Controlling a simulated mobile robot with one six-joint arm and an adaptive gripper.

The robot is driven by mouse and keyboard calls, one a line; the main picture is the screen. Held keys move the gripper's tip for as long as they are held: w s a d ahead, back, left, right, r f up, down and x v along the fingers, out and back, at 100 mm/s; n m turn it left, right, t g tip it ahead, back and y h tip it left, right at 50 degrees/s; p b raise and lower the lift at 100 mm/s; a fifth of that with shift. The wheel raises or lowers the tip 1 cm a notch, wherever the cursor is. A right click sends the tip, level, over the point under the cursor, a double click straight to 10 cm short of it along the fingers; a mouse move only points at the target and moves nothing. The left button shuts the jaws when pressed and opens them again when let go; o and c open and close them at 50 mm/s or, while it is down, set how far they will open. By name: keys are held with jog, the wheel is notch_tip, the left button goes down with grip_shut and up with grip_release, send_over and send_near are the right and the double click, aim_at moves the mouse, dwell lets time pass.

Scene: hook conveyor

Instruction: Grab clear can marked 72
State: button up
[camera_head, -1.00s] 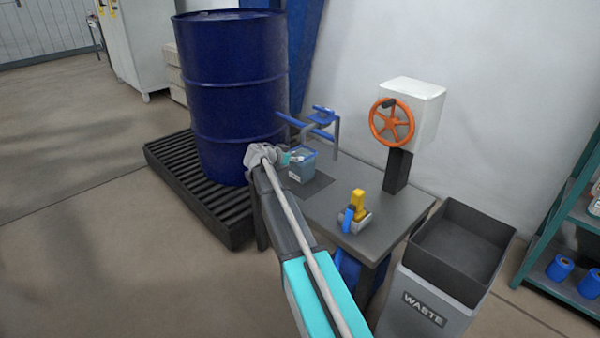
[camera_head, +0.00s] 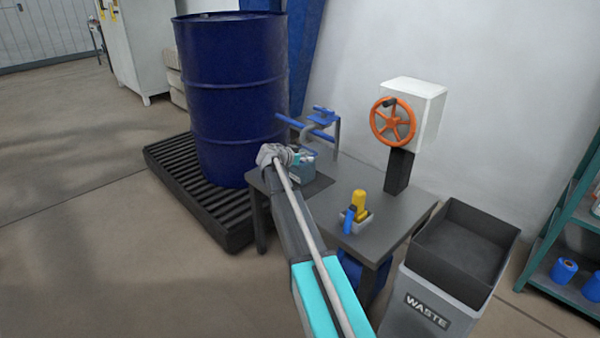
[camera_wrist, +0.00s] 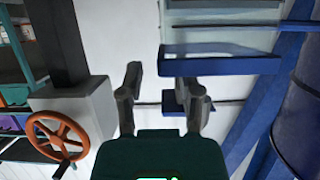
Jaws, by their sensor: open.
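A clear, blue-tinted can (camera_head: 307,170) stands on the dark mat at the back left of the grey table (camera_head: 325,215). Its marking is too small to read. My gripper (camera_head: 291,155) is beside it at its upper left and hides part of it. I cannot tell whether they touch. In the wrist view my gripper (camera_wrist: 163,82) has its two fingers apart with nothing between them. A see-through shape with blue edges, apparently the can (camera_wrist: 225,35), fills the top, beyond and right of the fingers.
A blue hook stand (camera_head: 322,118) is close behind the can. A blue drum (camera_head: 235,90) stands left on a black pallet. An orange handwheel (camera_head: 392,121), a yellow-and-blue item (camera_head: 357,210) and a waste bin (camera_head: 440,290) are to the right.

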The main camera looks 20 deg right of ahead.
jog(key=shift+b+x, duration=0.4)
jog(key=shift+x, duration=1.2)
jog(key=shift+a, duration=0.1)
grip_shut()
